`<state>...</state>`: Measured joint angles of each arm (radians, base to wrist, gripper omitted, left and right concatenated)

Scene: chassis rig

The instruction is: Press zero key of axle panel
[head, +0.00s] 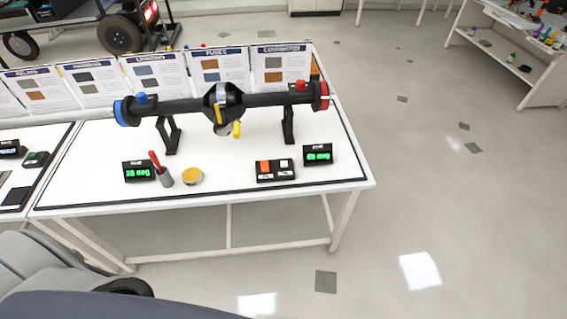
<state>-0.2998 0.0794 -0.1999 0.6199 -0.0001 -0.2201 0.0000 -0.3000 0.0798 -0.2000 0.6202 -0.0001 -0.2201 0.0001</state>
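A small black panel (287,172) sits near the front edge of the white table, below the axle. It has an orange key (264,167) at its left and a white key (284,163) at its right, with small white labels below them. The labels are too small to read, so I cannot tell which key is zero. The black axle (265,100) rests across two black stands, with a blue left end and a red right end. Neither of my grippers is in view.
Displays with green digits stand left (138,171) and right (318,154) of the panel. A red-handled tool in a grey holder (165,177) and a yellow round tin (192,176) stand on the table. Posters (222,72) line the back edge. Open floor lies right.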

